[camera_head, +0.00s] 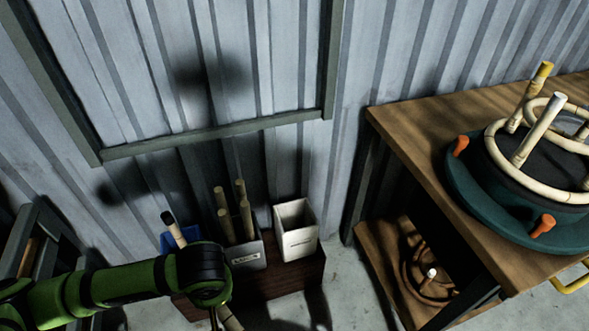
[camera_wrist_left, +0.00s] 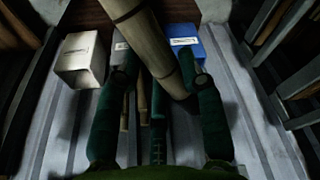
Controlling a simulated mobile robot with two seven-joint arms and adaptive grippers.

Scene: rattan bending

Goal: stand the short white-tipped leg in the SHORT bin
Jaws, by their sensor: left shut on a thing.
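My left gripper is hidden under my wrist in the head view; in the left wrist view its fingers (camera_wrist_left: 158,115) are closed around a pale rattan leg (camera_wrist_left: 145,45). The leg slants across that view. In the head view it shows beyond my wrist (camera_head: 179,235), with a dark upper tip, and its lower part comes out below. I see no white tip on it; the lower end is cut off. Three bins stand side by side: blue (camera_head: 166,241), grey (camera_head: 250,259) and white (camera_head: 298,244). Their labels are too small to read. My right gripper is out of view.
Several legs (camera_head: 245,222) stand in the grey bin; the white bin looks empty. The bins stand on a dark wooden stand (camera_head: 285,281) by the corrugated wall. A workbench (camera_head: 420,135) at right holds a teal form (camera_head: 470,205) with rattan parts; coils (camera_head: 415,275) lie on its shelf.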

